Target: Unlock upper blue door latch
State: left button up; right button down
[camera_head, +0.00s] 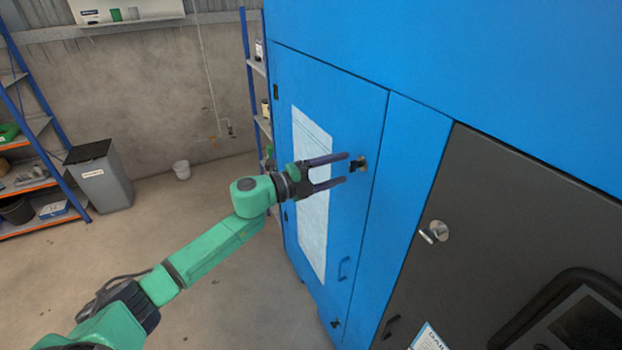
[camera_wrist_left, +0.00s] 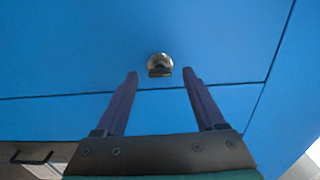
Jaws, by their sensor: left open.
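The blue door (camera_head: 352,110) is closed and carries a white sheet on its left part. Its upper latch (camera_head: 358,164), a small metal piece with a dark part, sits near the door's right edge. My left gripper (camera_head: 347,168) is open and empty, its two dark fingers pointing at the latch. In the left wrist view the latch (camera_wrist_left: 160,62) shows just beyond the fingertips and between their lines. The left gripper (camera_wrist_left: 160,73) shows no clear contact with it. My right gripper is in neither view.
A dark grey door (camera_head: 480,200) with a round metal latch (camera_head: 434,232) stands right of the blue door.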

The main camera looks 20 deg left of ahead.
pick_arm(q)
jog(key=b+v, duration=0.5)
jog(key=v, duration=0.7)
jog(key=shift+s, duration=0.25)
jog(key=shift+a, duration=0.15)
